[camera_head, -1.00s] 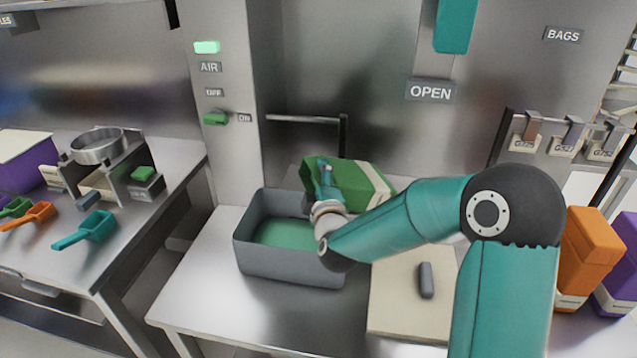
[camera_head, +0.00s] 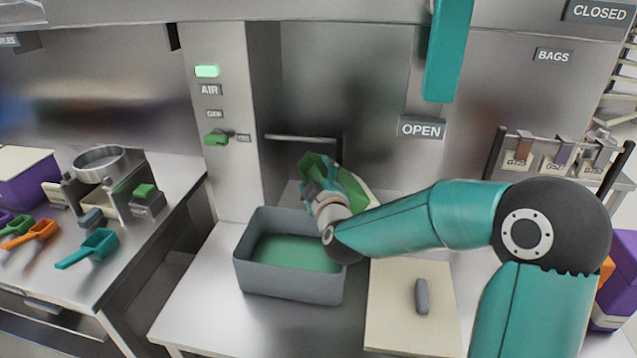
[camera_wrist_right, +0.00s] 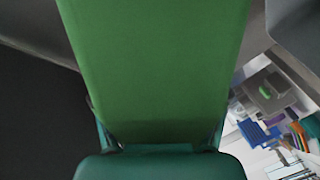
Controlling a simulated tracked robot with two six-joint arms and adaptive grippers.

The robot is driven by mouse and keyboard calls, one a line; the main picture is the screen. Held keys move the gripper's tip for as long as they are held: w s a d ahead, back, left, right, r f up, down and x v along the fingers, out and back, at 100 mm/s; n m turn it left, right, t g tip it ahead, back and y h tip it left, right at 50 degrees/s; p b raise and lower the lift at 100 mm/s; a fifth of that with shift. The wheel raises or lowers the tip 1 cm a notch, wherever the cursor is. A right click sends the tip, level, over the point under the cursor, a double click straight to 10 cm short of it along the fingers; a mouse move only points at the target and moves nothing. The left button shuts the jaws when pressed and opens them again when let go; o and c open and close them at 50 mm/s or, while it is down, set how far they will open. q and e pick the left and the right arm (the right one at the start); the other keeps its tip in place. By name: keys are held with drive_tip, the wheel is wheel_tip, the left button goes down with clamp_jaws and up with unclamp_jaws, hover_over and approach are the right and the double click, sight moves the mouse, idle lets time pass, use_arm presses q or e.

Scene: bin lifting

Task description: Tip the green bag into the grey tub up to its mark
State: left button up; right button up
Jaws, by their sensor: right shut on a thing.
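The grey tub (camera_head: 290,283) stands on the steel bench and holds a layer of green material (camera_head: 292,252). No mark on the tub can be made out. The green bag (camera_head: 352,188) is above and behind the tub's back right corner, tilted and partly hidden by my right gripper. My right gripper (camera_head: 318,190) is shut on the bag. In the right wrist view the bag (camera_wrist_right: 155,70) fills the middle, between the fingers. Whether anything is flowing from the bag cannot be told. My left gripper is not in view.
A cream board (camera_head: 395,310) with a small grey tool (camera_head: 422,296) lies right of the tub. A rail (camera_head: 303,139) runs behind. Scoops (camera_head: 90,248) and a round sieve (camera_head: 99,160) are on the left bench.

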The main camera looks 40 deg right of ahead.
drive_tip(key=shift+r, duration=0.15)
wheel_tip(320, 180, up, 2)
drive_tip(key=m, duration=0.3)
drive_tip(key=shift+a+r+y, duration=0.1)
drive_tip(key=shift+r+y, duration=0.15)
drive_tip(key=shift+y, duration=0.05)
drive_tip(key=shift+w, duration=0.1)
